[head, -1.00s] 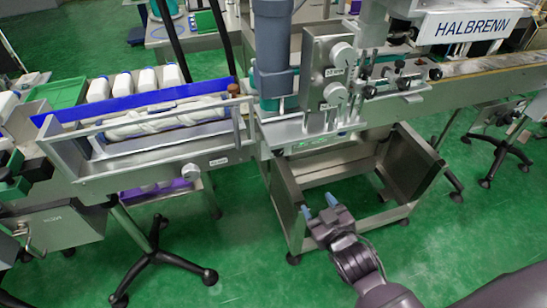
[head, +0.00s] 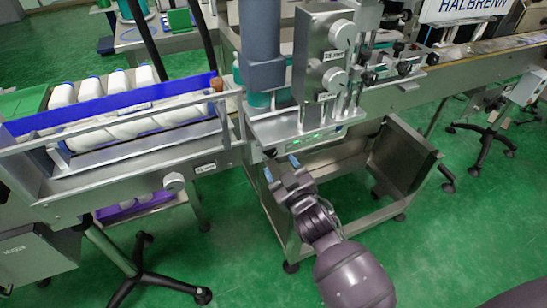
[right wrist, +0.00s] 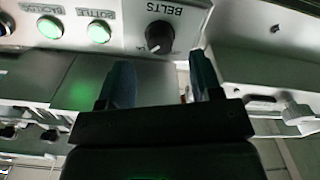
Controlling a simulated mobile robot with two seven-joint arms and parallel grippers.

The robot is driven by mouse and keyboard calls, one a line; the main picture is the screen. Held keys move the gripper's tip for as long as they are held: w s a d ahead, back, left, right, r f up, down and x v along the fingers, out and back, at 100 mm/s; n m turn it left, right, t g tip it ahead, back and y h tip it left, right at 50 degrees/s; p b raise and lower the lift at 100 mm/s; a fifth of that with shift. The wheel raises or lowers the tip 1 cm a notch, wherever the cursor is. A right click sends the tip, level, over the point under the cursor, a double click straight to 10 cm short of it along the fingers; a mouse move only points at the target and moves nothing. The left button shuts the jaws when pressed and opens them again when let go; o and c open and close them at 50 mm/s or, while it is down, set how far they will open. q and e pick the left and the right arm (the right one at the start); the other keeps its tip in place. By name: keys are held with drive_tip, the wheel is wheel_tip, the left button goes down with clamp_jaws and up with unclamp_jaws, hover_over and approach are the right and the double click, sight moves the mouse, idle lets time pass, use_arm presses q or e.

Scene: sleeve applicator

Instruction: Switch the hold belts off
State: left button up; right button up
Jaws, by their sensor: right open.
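The black BELTS knob (right wrist: 159,37) is on a pale panel (right wrist: 135,20) at the top of the right wrist view, its label upside down. In the head view my right gripper (head: 281,167) is just below the front edge of the labelling machine (head: 305,130), where small green lights show. The knob cannot be made out there. My left gripper is not in view.
Lit green lamps marked BOTTLE (right wrist: 99,32) and BACKLOG (right wrist: 50,27) are beside the knob. In the head view, a railed conveyor (head: 130,165) with white bottles (head: 130,128) is at left. The steel frame (head: 345,235) stands under the machine. Green floor (head: 240,265) is open in front.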

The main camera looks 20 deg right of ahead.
sight(273, 155)
drive_tip(key=w, duration=0.3)
drive_tip(key=shift+w+f, duration=0.1)
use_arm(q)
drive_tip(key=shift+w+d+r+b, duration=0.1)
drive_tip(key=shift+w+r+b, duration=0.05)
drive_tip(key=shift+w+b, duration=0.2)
use_arm(e)
drive_tip(key=shift+w, duration=0.55)
drive_tip(key=c, duration=0.9)
drive_tip(key=shift+c, duration=0.2)
